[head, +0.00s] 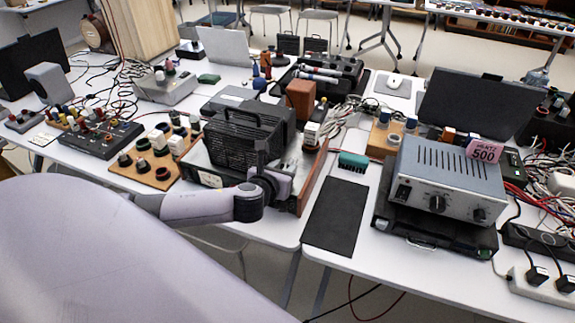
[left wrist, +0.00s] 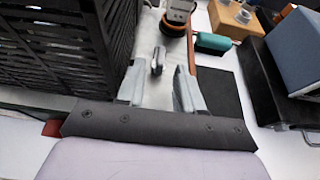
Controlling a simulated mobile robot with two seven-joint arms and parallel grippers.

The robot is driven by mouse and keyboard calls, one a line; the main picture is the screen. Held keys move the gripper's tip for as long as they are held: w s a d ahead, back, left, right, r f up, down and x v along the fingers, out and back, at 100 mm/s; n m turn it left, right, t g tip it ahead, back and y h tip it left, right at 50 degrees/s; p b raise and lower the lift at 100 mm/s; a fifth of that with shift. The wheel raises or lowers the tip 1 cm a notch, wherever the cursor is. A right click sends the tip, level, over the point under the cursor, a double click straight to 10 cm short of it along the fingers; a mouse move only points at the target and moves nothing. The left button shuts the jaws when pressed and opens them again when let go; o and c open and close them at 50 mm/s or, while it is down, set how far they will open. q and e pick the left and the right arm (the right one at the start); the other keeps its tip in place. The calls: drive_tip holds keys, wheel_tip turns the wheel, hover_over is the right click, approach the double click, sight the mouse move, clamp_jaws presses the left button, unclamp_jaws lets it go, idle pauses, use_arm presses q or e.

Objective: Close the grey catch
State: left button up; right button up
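The grey catch (left wrist: 157,61) is a small, rounded grey piece on a pale surface beside a black slatted case (left wrist: 60,45). It shows in the left wrist view between and just beyond the fingers of my left gripper (left wrist: 160,78). Those fingers are spread apart with nothing between them that I can see held. In the head view my left gripper (head: 277,183) is at the right front of the black case (head: 240,138), low over its wooden-edged base. The arm and gripper hide the catch there. I cannot tell how far the catch is turned. My right gripper is not in view.
A teal block (head: 353,160) and a black mat (head: 336,215) lie right of the base. A grey power unit (head: 448,178) stands farther right. A board with black knobs (head: 145,168) is to the left. Cables lie behind the base.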

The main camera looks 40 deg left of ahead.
sight(288, 166)
use_arm(q)
drive_tip(key=shift+x, duration=1.55)
clamp_jaws()
